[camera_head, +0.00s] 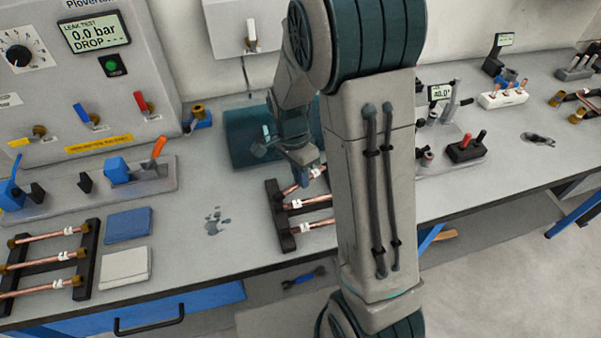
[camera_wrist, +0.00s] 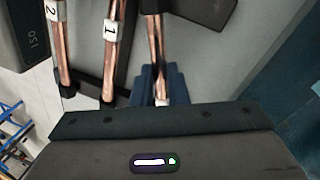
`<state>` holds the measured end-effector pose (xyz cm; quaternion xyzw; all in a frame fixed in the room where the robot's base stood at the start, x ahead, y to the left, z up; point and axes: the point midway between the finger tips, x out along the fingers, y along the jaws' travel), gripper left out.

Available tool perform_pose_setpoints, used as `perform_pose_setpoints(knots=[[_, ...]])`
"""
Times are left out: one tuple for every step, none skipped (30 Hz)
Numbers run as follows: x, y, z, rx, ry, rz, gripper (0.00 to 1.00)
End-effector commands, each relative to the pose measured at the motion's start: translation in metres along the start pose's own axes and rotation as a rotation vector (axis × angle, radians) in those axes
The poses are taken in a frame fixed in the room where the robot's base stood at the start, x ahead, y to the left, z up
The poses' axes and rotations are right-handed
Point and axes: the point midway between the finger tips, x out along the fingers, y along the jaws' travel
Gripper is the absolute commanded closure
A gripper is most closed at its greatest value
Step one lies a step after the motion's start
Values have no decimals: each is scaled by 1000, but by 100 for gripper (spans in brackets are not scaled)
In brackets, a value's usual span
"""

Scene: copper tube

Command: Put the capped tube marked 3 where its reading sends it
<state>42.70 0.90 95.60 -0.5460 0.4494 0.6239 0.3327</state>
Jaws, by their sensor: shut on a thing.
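My gripper (camera_head: 303,178) is at the back of the middle dark rack (camera_head: 280,228), low over the bench. It is shut on a copper tube, which shows between the blue fingers in the wrist view (camera_wrist: 155,45). A white tag on this tube sits at the fingers, and its number cannot be read. To its left in that view are a copper tube marked 1 (camera_wrist: 114,60) and a copper tube marked 2 (camera_wrist: 58,50), both lying on the rack. Whether the held tube still touches the rack I cannot tell.
The leak test panel (camera_head: 95,75) at left reads 0.0 bar, DROP with dashes. Before it is a fixture (camera_head: 150,190) with an orange lever. A left rack (camera_head: 88,262) holds several tagged tubes. A blue pad (camera_head: 128,224) and a white pad (camera_head: 125,267) lie beside it. My arm hides the bench middle.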

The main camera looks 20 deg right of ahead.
Motion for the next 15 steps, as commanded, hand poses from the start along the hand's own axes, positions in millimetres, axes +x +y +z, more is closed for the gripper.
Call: perform_pose_setpoints(knots=[[0, 0, 0, 0, 0, 0, 100], [0, 0, 0, 0, 0, -1, 100], [0, 0, 0, 0, 0, -1, 100], [0, 0, 0, 0, 0, -1, 100], [0, 0, 0, 0, 0, -1, 100], [0, 0, 0, 0, 0, -1, 100], [1, 0, 0, 0, 0, -1, 100], [2, 0, 0, 0, 0, -1, 100], [4, -1, 0, 0, 0, 0, 100], [5, -1, 0, 0, 0, 0, 100], [3, -1, 0, 0, 0, -1, 78], [3, -1, 0, 0, 0, 0, 67], [3, 0, 0, 0, 0, 0, 65], [3, 0, 0, 0, 0, 0, 65], [3, 0, 0, 0, 0, 0, 65]])
